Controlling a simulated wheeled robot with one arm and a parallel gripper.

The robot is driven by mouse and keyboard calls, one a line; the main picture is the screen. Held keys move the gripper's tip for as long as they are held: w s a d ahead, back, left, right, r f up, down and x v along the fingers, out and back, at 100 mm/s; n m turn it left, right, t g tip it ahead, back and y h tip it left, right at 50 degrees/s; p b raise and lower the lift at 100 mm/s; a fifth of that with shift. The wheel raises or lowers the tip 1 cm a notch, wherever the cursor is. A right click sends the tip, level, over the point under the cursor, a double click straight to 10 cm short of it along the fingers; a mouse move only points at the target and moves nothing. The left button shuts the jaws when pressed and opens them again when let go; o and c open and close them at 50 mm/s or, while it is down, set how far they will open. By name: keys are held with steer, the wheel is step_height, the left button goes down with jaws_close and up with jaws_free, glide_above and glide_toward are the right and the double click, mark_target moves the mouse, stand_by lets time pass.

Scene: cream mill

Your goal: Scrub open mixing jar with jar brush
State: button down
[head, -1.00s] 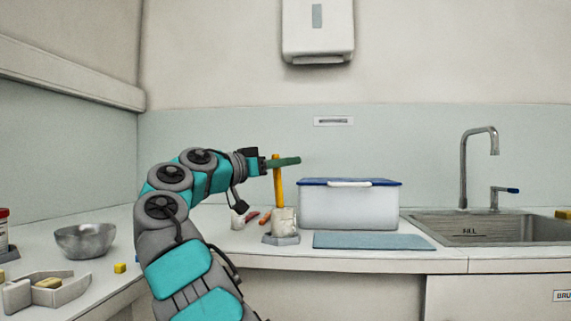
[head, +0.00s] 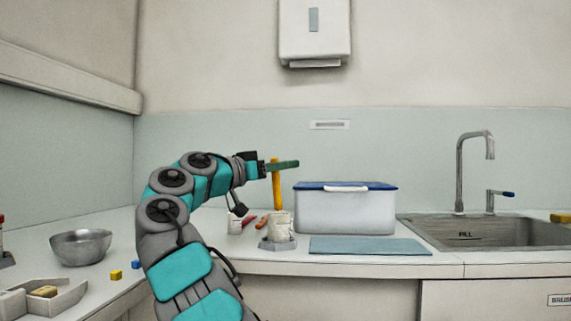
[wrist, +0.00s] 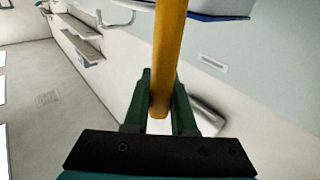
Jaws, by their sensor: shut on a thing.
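My gripper (head: 280,166) has green fingers and is shut on the yellow handle of the jar brush (head: 276,190). The brush is close to upright, with its handle top just above the fingers. The wrist view also shows the yellow handle (wrist: 170,45) between the fingers (wrist: 160,108). A cream-coloured jar (head: 281,229) stands in a grey base on the back counter, directly below the brush. The handle's lower end meets the jar's top edge. The bristles are not visible, and I cannot tell how deep they sit in the jar.
A white bin with a blue lid (head: 345,211) stands right of the jar, behind a blue-grey mat (head: 370,246). A small white container (head: 235,224) and red and orange items are to its left. A sink (head: 470,233) is at right; a metal bowl (head: 80,248) and small cubes are at left.

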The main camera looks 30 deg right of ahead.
steer(key=shift+s+a+f+b, duration=0.25)
steer(key=shift+a+f+b, duration=0.35)
steer(key=shift+f+b, duration=0.4)
step_height(320, 180, up, 11)
steer(key=p, duration=1)
steer(key=shift+f, duration=0.15)
stand_by(0.6)
